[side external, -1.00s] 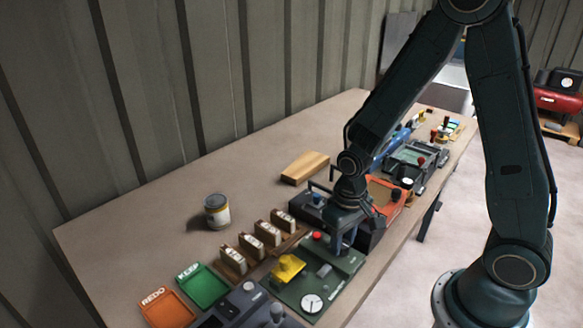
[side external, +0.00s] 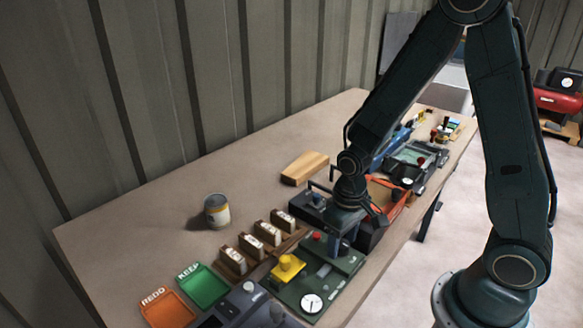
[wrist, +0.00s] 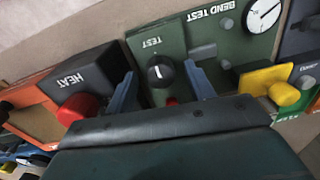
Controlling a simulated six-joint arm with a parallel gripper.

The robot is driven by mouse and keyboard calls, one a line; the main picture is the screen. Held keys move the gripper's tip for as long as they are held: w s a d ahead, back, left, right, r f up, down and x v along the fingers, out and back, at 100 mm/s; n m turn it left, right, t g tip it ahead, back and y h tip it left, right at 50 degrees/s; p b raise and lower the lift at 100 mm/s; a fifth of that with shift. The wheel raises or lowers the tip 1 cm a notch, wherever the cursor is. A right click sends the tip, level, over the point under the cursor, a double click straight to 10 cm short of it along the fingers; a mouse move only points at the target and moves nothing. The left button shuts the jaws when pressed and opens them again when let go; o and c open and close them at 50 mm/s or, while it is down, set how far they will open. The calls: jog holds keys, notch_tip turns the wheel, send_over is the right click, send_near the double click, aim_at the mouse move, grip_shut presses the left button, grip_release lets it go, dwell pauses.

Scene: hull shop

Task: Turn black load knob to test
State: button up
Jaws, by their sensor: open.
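The black load knob (wrist: 159,72) sits on the green bend test unit (wrist: 172,43). In the wrist view its white pointer line is near upright in the picture, with the TEST label (wrist: 151,42) just above it. My gripper (wrist: 161,84) is open, with one blue finger to each side of the knob. No contact with the knob can be made out. In the side view my gripper (side external: 338,240) is low over the far part of the green unit (side external: 318,284), and the knob is hidden.
A red button (side external: 316,237), a yellow block (side external: 287,267) and a white dial (side external: 311,303) are on the green unit. The black HEAT box with a red knob (wrist: 78,108) stands close beside my finger. A can (side external: 217,211) stands on open table.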

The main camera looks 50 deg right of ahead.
jog(key=n, duration=0.4)
jog(key=shift+n, duration=0.3)
jog(key=n, duration=1.3)
jog(key=shift+w+r, duration=0.1)
jog(key=shift+r, duration=0.2)
notch_tip(320, 180, up, 14)
jog(key=s+r+m+t, duration=0.5)
jog(key=s+r+m, duration=0.4)
jog(key=m, duration=0.7)
jog(key=shift+s+d+m+t, duration=0.3)
jog(key=shift+s+d+m, duration=0.1)
jog(key=shift+s, duration=0.85)
jog(key=shift+r, duration=0.1)
